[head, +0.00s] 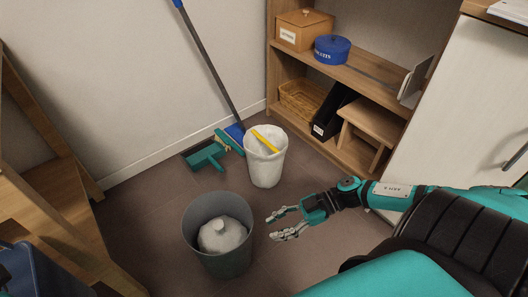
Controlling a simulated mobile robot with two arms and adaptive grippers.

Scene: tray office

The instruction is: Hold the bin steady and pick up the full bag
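A dark grey-green bin (231,263) stands upright on the floor at the lower middle. A full whitish bag (222,236) with a knotted top sits inside it, below the rim; its lower part is hidden by the bin wall. My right gripper (270,228) is just right of the bin, fingers pointing left at it. Its two fingers are spread apart with nothing between them, and a small gap seems to lie between them and the bin. My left gripper does not show.
A white bin (264,170) with a yellow item (265,141) on top stands behind. A green dustpan (205,157) and a blue broom (208,62) are by the wall. A wooden shelf (359,73) is at back right, wooden furniture (48,205) at left.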

